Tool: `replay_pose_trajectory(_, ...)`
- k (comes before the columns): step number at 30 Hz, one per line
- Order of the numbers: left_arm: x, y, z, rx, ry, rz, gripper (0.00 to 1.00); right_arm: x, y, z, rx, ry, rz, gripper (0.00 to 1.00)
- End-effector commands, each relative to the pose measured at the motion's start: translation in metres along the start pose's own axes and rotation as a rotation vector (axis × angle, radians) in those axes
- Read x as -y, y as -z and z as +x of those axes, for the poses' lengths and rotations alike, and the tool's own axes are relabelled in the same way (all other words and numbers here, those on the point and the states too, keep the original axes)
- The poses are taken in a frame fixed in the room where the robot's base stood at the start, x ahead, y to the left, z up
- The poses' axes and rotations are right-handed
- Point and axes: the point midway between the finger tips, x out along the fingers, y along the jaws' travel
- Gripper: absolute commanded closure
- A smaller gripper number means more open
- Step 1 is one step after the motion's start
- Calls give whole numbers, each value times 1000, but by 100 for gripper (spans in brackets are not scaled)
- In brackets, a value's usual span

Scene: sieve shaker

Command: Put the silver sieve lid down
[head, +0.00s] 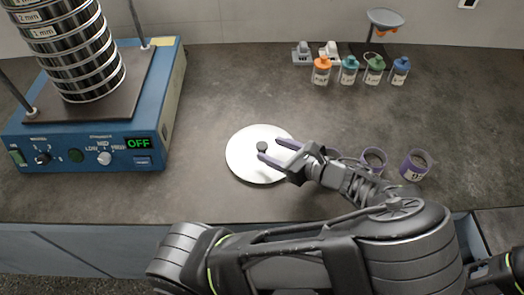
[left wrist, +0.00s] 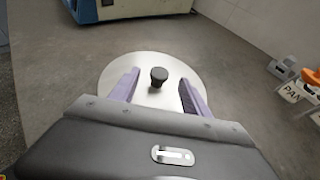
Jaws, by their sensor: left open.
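The silver sieve lid (head: 245,168) is a pale round disc with a small black knob (head: 262,146) at its centre. It lies flat on the grey counter, right of the shaker. My left gripper (head: 270,150) is open, its purple fingers reaching over the lid with the knob close to the fingertips. In the left wrist view the lid (left wrist: 140,68) lies ahead, and the knob (left wrist: 158,76) stands upright between the spread fingers (left wrist: 160,88), touching neither. My right gripper is not in view.
The blue sieve shaker (head: 90,155) with its sieve stack (head: 75,55) stands at the left, its display reading OFF. Purple-rimmed cups (head: 414,166) stand right of my gripper. Several capped bottles (head: 348,72) line the back right. The counter behind the lid is clear.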

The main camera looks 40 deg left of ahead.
Motion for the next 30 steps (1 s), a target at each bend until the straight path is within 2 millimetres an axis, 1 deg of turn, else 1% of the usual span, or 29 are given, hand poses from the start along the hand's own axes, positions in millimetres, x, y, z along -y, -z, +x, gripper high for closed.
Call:
replay_pose_trajectory(4,0,0,0,0,0,0,45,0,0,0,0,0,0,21)
replay_pose_trajectory(7,0,0,7,2,-1,1,45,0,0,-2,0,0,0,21)
replay_pose_trajectory(15,-1,-1,45,3,-2,1,45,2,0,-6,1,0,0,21)
replay_pose_trajectory(18,0,-1,51,0,0,1,45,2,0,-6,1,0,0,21)
replay_pose_trajectory(30,0,0,52,-1,1,1,45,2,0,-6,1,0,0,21)
